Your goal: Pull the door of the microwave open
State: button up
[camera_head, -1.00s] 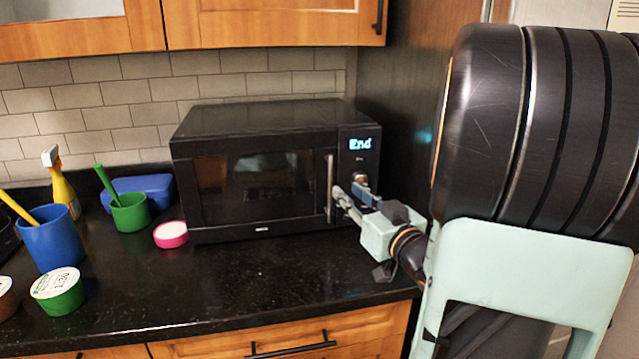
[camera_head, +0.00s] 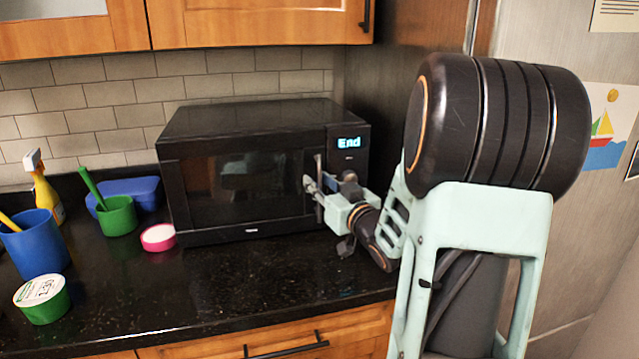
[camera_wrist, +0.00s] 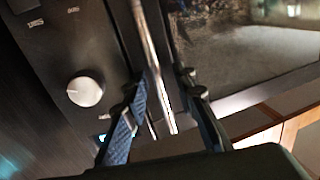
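The black microwave (camera_head: 250,165) stands on the counter with its door (camera_head: 235,188) closed. Its upright metal handle (camera_head: 319,168) is at the door's right edge and also shows in the wrist view (camera_wrist: 152,50). My gripper (camera_head: 309,187) is at the lower part of the handle. In the wrist view my gripper (camera_wrist: 164,80) is open, with one finger on each side of the handle. Gaps show between the handle and the fingers, so it is not clamped. The display (camera_head: 349,142) reads "End". A round knob (camera_wrist: 86,91) is left of the handle in the wrist view.
A pink-and-white tub (camera_head: 158,237), green cup (camera_head: 118,216), blue cup (camera_head: 35,243) and spray bottle (camera_head: 44,190) stand left of the microwave. The counter (camera_head: 220,285) in front of the door is clear. A tall dark side panel (camera_head: 390,110) rises on the right.

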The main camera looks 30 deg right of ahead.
jog(key=shift+c, duration=0.2)
grip_shut()
jog(key=shift+s+a+f, duration=0.1)
dwell(0.5)
